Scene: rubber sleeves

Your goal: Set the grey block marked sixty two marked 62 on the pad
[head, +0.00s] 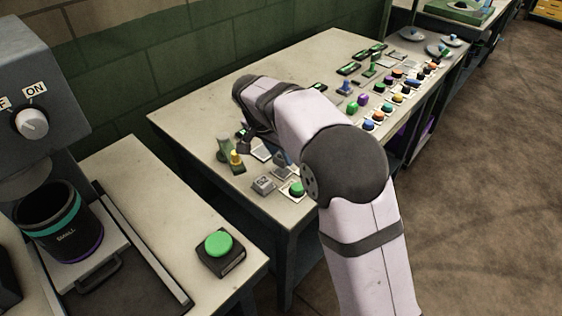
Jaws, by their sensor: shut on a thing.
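A grey block (264,185) with a dark marking on its light face sits near the front left edge of the worktable (195,103). The marking is too small to read for certain. A pale square pad (261,151) lies a little behind it and looks bare. Another small grey piece (282,158) stands right of that pad, partly against my arm. My forearm reaches over the table and bends down at the back left.
A green button on a white base (296,188) stands right of the grey block. A green and yellow piece (236,158) stands to its left. Several coloured buttons (379,116) line the right side. The table's back left is clear. A nearer bench holds a green button box (219,246).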

